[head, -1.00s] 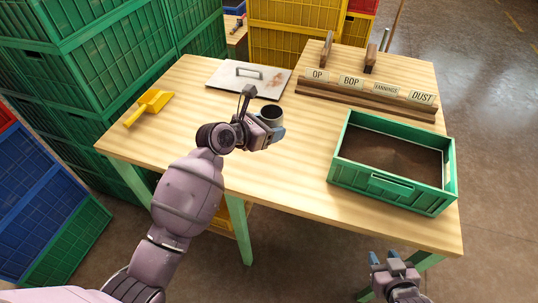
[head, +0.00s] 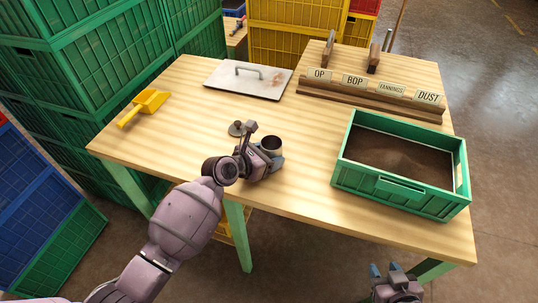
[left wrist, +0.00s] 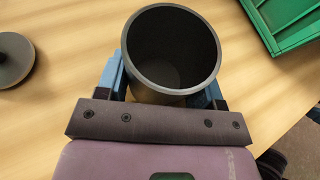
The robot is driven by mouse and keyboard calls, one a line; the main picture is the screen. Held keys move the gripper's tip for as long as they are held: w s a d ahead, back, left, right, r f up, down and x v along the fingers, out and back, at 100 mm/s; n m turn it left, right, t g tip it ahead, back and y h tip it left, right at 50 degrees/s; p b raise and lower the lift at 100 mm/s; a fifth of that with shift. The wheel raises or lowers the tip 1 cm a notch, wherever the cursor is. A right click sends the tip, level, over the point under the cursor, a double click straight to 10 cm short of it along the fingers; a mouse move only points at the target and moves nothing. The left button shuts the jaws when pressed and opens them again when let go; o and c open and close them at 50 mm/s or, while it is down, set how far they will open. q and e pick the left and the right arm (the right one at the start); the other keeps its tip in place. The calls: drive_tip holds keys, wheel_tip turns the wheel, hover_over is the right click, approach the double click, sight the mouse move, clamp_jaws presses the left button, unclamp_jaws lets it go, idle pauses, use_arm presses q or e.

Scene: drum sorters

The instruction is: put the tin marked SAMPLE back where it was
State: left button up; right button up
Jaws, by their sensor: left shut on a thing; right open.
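A dark grey, open-topped tin (head: 271,144) stands upright between the fingers of my left gripper (head: 272,160), which is shut on it. The left wrist view looks into the tin (left wrist: 172,50), and it looks empty. No marking on it can be read. A round dark lid with a knob (head: 237,129) lies on the table just left of my left gripper; it also shows at the left edge of the left wrist view (left wrist: 12,58). I cannot tell whether the tin touches the table. My right gripper (head: 386,270) is open and empty, in front of the table's front edge.
A green crate of brown material (head: 400,185) stands on the wooden table (head: 190,95) at the right. Behind it is a wooden rack with labels OP, BOP, FANNINGS and DUST (head: 370,98). A metal plate with a handle (head: 247,82) and a yellow scoop (head: 144,105) lie further left. The left front is clear.

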drive_tip(key=shift+s, duration=0.15)
use_arm(q)
drive_tip(key=o, duration=1)
drive_tip(key=shift+f, duration=0.1)
drive_tip(key=shift+c, duration=0.2)
use_arm(e)
drive_tip(key=shift+s+d+f, duration=0.15)
drive_tip(key=shift+s+f, duration=0.05)
drive_tip(key=shift+f, duration=0.15)
